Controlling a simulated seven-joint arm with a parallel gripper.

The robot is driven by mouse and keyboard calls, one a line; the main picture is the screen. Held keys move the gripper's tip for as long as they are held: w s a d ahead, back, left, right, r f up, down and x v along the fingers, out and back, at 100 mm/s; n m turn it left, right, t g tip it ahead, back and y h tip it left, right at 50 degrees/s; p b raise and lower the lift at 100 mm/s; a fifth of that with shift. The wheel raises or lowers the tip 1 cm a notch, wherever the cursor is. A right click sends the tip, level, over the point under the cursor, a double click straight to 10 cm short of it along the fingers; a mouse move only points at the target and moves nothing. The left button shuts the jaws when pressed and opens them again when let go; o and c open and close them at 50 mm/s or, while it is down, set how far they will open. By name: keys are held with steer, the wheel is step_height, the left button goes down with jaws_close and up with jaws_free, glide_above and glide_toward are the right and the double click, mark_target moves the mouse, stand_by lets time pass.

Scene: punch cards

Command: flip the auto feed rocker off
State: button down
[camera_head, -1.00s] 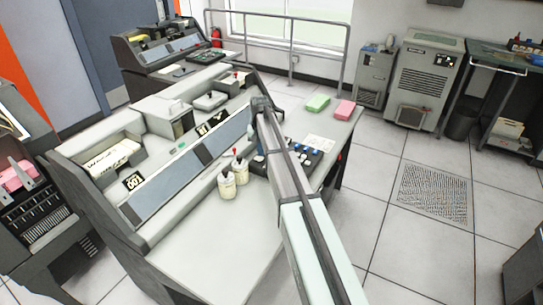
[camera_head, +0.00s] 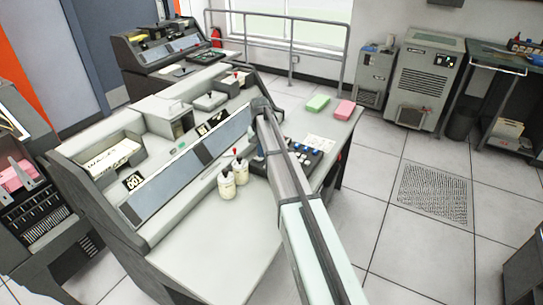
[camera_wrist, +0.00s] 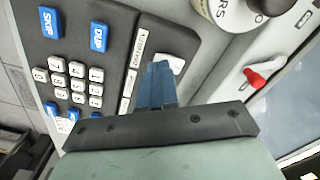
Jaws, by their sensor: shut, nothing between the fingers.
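In the wrist view a dark control panel (camera_wrist: 184,42) carries a pale rocker (camera_wrist: 172,62), partly hidden by my fingers. Narrow label strips (camera_wrist: 139,48) lie left of it, their print too small to read. I cannot tell for sure that this is the auto feed rocker, nor which way it is tipped. My gripper (camera_wrist: 160,66) is shut and empty, its blue fingertips over or against the rocker's left edge; contact is unclear. In the head view, my arm hides most of the gripper and the rocker beside the key panel (camera_head: 308,147).
White number keys (camera_wrist: 75,78) and blue keys (camera_wrist: 98,36) lie left in the wrist view. A red-tipped lever (camera_wrist: 256,78) and a round lettered container (camera_wrist: 226,12) stand at right. Two white pots (camera_head: 227,184) stand on the desk (camera_head: 215,250), whose front is clear.

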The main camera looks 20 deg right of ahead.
steer(key=shift+f, duration=0.65)
stand_by(0.5)
steer(key=shift+r, duration=0.15)
steer(key=shift+r, duration=3.35)
